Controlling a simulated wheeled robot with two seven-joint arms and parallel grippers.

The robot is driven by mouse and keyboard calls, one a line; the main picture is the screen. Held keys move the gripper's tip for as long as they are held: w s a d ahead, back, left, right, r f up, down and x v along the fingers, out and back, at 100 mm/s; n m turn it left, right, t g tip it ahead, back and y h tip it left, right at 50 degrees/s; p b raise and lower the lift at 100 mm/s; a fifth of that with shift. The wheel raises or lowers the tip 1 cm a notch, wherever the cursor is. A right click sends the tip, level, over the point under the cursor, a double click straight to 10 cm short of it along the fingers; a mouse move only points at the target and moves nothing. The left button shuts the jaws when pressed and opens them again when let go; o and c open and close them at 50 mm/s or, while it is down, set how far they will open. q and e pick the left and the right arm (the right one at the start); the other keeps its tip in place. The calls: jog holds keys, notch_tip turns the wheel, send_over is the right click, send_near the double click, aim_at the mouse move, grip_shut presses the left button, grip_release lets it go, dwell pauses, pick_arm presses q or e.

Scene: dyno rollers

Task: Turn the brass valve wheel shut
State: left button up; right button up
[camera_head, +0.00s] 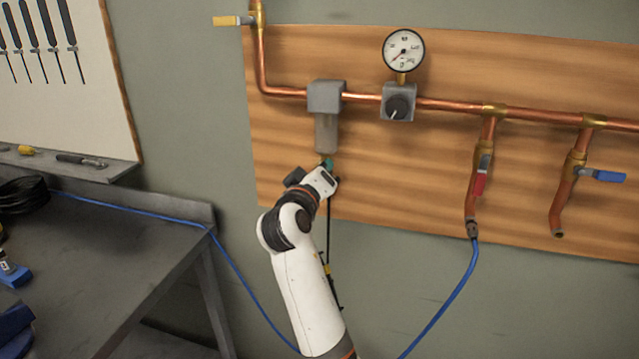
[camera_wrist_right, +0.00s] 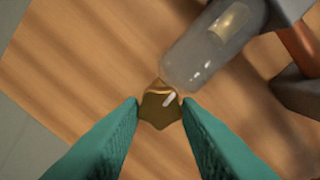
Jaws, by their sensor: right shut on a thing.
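The brass valve wheel (camera_wrist_right: 160,110) is a small lobed knob below the clear bowl (camera_wrist_right: 205,50) of the filter unit, with a pale mark on its face. In the head view the gripper hides the wheel. My right gripper (camera_wrist_right: 161,104) has its teal fingertips on either side of the wheel, shut on it. In the head view my right gripper (camera_head: 327,164) is just under the filter bowl (camera_head: 326,133). My left gripper is in neither view.
A copper pipe (camera_head: 450,104) crosses the wooden board (camera_head: 400,185) with a dial gauge (camera_head: 403,50), a grey regulator (camera_head: 398,101), a red-handled valve (camera_head: 479,183) and a blue-handled valve (camera_head: 603,175). A blue hose (camera_head: 445,305) hangs below. A dark workbench (camera_head: 110,245) stands at left.

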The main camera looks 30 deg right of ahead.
jog(key=shift+f+m+b, duration=0.15)
jog(key=shift+m+b, duration=0.3)
jog(key=shift+m, duration=0.15)
jog(key=o, duration=1)
jog(key=shift+c, duration=0.2)
